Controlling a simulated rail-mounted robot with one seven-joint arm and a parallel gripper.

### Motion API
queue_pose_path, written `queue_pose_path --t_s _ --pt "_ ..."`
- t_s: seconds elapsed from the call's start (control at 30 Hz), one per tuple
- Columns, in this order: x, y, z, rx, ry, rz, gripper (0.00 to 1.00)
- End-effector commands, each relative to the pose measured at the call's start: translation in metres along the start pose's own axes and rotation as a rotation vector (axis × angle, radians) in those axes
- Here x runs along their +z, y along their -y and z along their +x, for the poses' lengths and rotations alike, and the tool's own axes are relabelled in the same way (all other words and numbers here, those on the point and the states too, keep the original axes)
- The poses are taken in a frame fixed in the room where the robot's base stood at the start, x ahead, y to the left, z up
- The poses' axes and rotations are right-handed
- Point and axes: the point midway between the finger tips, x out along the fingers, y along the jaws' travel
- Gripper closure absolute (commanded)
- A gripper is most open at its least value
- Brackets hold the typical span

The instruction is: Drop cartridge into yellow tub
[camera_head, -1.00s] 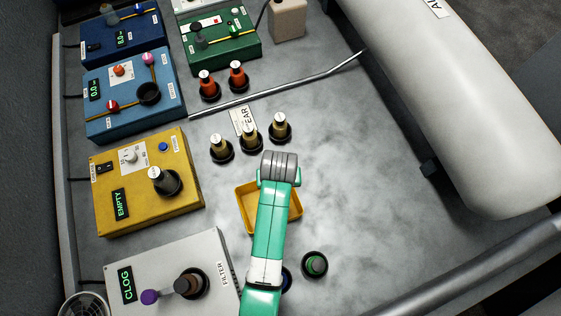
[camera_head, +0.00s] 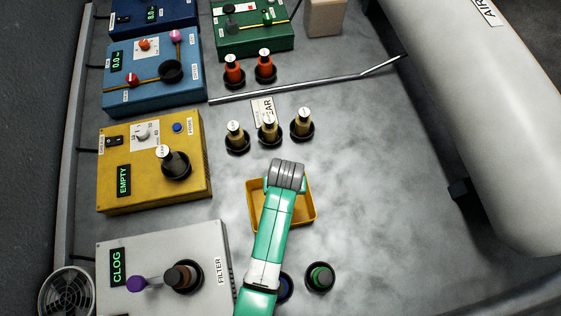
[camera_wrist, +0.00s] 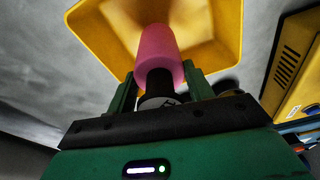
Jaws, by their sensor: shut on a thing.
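The cartridge (camera_wrist: 158,48) is a pink cylinder with a black collar and a pale labelled end. My gripper (camera_wrist: 160,86) is shut on it by its dark collar end, with a green finger on each side. The pink end points toward the yellow tub (camera_wrist: 225,22), which lies beyond it in the wrist view. In the head view the yellow tub (camera_head: 309,212) sits on the bench, partly covered by my green arm. There my fingers and the cartridge are hidden by the arm. The height of the cartridge over the tub is hard to tell.
The yellow EMPTY unit (camera_head: 140,190) stands left of the tub, with the grey CLOG unit (camera_head: 150,250) in front of it. Several bottles in black holders (camera_head: 268,133) stand behind the tub. A green-topped holder (camera_head: 320,277) is near the front. The bench right of the tub is clear.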

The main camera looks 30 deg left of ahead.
Motion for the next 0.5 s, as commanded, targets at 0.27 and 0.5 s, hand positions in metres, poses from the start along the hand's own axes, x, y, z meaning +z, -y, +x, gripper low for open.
queue_pose_path --t_s 0.27,0.5 --pt "-0.0005 -0.0003 0.0003 0.001 -0.002 0.0 0.43" --pt "-0.0003 -0.0002 0.0006 0.0 -0.001 0.0 0.23"
